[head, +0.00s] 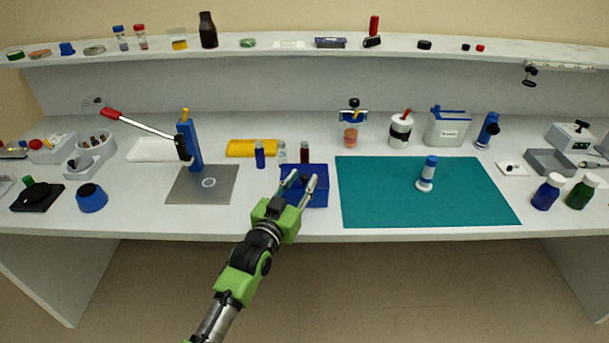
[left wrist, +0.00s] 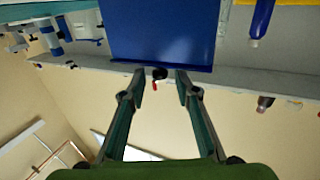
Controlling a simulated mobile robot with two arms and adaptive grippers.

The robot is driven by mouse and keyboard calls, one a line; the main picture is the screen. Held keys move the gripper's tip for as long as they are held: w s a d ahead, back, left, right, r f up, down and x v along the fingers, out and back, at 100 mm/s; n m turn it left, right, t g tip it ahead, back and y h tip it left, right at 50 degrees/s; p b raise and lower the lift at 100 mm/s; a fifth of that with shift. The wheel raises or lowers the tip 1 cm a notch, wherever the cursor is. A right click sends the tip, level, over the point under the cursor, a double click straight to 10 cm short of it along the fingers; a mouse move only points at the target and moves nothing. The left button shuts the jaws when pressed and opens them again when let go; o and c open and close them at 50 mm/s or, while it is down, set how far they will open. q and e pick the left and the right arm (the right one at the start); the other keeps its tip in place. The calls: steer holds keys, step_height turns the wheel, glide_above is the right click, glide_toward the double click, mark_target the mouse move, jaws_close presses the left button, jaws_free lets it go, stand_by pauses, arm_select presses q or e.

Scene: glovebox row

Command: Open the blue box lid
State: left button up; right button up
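The blue box (head: 319,199) stands near the front edge of the bench, just left of the green mat. It looks closed, though my gripper covers part of it. In the left wrist view the blue box (left wrist: 163,30) fills the top middle, with a thin rim along its lower edge. My left gripper (head: 301,181) is at the box's front left, its fingers over the box in the head view. In the left wrist view the left gripper (left wrist: 160,76) has its fingers apart, with nothing held between them. Contact with the box cannot be told. My right gripper is not in view.
A teal mat (head: 385,205) lies right of the box, with a blue-and-white bottle (head: 427,175) on it. Small vials (head: 260,155) and a yellow item (head: 252,148) stand behind. A lever press (head: 190,146) on a grey plate (head: 185,190) is to the left.

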mark_target(305, 172)
arm_select(q)
steer(key=shift+x, duration=1.2)
steer(key=shift+c, duration=0.3)
